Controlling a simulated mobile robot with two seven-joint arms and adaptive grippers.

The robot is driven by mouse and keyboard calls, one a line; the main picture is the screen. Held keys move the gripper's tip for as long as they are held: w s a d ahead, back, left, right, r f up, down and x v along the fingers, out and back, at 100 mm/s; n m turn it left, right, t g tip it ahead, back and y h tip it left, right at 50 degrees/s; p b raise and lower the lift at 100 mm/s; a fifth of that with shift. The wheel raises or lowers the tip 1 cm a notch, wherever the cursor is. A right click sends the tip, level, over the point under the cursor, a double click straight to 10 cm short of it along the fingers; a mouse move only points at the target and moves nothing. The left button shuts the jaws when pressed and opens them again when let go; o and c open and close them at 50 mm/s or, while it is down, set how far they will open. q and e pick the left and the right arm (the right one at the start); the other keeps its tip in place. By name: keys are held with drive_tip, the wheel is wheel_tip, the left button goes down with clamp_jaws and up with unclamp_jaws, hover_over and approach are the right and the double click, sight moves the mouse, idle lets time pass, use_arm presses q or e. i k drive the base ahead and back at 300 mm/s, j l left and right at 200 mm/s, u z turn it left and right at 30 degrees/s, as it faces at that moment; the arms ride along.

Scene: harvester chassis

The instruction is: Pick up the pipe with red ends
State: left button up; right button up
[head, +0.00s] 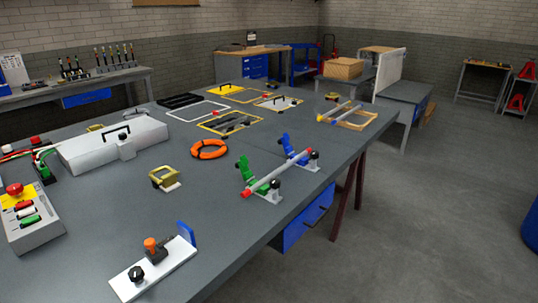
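The pipe with red ends (277,173) is a grey, straight rod with a red cap at each end. In the head view it lies at the right front side of the large grey table, slanting from lower left to upper right. It appears to rest across two stands, one with a green upright part (244,168) and one with a blue upright part (288,146). Whether the clamps grip it cannot be told. Neither of my grippers shows in this view.
On the grey table (215,212) are an orange ring (209,150), a yellow block-like part (164,179), a white plate with an orange-topped clamp (154,268) and a button box (31,217). The table's edge runs close beside the pipe; open floor lies to the right.

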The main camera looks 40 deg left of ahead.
sight(248, 192)
drive_tip(key=i+u, duration=0.15)
drive_tip(key=i, duration=1.5)
drive_tip(key=i+l+u, duration=0.1)
drive_tip(key=u, duration=0.35)
drive_tip(key=i+l+u, duration=0.2)
drive_tip(key=u, duration=0.3)
drive_tip(key=i+l+u, duration=0.2)
drive_tip(key=u, duration=0.25)
drive_tip(key=i+l+u, duration=0.1)
drive_tip(key=l+u, duration=0.2)
drive_tip(key=u, duration=0.2)
